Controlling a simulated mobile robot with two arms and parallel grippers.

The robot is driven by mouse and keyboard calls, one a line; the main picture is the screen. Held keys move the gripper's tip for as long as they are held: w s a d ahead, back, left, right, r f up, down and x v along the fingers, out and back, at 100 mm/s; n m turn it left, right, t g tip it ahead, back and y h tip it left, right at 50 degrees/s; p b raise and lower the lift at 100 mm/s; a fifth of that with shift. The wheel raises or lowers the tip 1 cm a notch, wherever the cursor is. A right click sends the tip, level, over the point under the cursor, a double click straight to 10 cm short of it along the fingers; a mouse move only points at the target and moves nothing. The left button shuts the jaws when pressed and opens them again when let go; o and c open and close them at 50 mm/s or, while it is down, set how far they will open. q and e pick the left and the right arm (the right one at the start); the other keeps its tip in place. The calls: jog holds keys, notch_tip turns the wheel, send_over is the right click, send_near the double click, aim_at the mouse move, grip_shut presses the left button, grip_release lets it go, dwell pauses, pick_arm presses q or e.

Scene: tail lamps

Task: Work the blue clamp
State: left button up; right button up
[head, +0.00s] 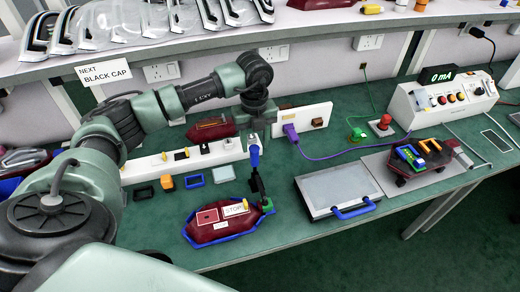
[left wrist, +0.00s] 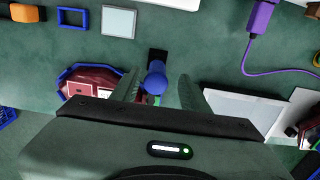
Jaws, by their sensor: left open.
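The blue clamp is a toggle clamp whose blue handle (head: 254,157) stands upright above a dark base at the right end of the blue-rimmed holder. The holder (head: 228,235) carries a dark red tail lamp (head: 209,229) with a "STOP" label. My left gripper (head: 254,138) is over the handle, pointing down and open. In the left wrist view the rounded blue handle end (left wrist: 153,82) shows between the two open fingers (left wrist: 158,92), with green apart on either side. Much of the clamp is hidden beneath the handle there. My right gripper is not in view.
A grey flat plate (head: 337,187) with a blue handle lies right of the clamp. Behind are a white strip with a purple plug (head: 291,132), and small black, orange, blue and white pieces. A meter box (head: 440,100) reads "0 mA". A sign reads "NEXT BLACK CAP".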

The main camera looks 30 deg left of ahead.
aim_at(254, 157)
pick_arm(q)
jog(key=f, duration=0.2)
jog(key=s+f, duration=0.1)
jog(key=f, duration=0.1)
jog(key=shift+a+p, duration=0.1)
jog(key=shift+p, duration=0.3)
jog(key=shift+w+f, duration=0.3)
jog(key=shift+f, duration=0.65)
jog(key=shift+s+f, duration=0.1)
grip_shut()
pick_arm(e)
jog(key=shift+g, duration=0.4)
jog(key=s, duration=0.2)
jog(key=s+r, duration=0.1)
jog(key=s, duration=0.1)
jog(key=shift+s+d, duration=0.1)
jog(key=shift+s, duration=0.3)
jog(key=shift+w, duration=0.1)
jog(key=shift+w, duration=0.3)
